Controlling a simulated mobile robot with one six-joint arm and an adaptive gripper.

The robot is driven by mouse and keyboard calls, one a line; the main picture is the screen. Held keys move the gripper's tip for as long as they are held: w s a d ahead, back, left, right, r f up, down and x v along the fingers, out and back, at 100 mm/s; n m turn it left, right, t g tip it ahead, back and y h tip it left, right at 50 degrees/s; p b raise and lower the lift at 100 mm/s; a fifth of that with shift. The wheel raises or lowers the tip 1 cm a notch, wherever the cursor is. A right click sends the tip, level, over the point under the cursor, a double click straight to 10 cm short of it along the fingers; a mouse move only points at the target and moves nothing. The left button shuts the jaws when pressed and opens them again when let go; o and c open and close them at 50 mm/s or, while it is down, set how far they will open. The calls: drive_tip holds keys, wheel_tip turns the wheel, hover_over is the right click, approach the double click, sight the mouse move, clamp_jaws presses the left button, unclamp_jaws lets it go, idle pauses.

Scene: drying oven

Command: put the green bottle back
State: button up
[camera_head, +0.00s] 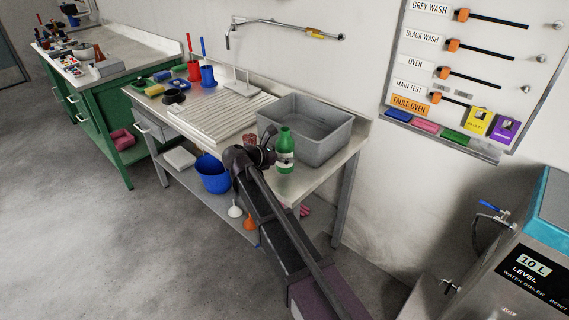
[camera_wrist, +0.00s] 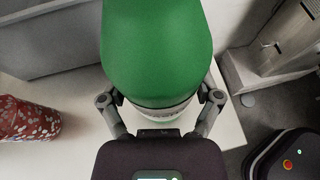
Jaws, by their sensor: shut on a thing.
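The green bottle (camera_head: 285,143) with a pale label stands upright at the right end of the metal sink table (camera_head: 309,181), in front of the grey basin. My gripper (camera_head: 266,155) reaches it from the front left. In the wrist view the green bottle (camera_wrist: 157,50) fills the upper middle, and the fingers of my gripper (camera_wrist: 160,100) close on both sides of it near its label. I cannot tell whether the bottle's base touches the table, since its lower part is partly hidden.
The grey basin (camera_head: 318,154) is close behind the bottle. A red patterned container (camera_wrist: 24,118) shows at the left in the wrist view. A blue bucket (camera_head: 212,178) stands on the lower shelf. A water boiler (camera_head: 530,262) stands at the right. The floor at left is clear.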

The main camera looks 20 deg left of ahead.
drive_tip(key=shift+f+b, duration=1.15)
drive_tip(key=shift+f, duration=0.25)
drive_tip(key=shift+f, duration=0.1)
drive_tip(key=o, duration=1.1)
drive_tip(key=shift+r, duration=0.2)
drive_tip(key=p+v, duration=0.4)
drive_tip(key=v, duration=0.8)
drive_tip(key=shift+p, duration=0.3)
drive_tip(key=shift+f, duration=0.1)
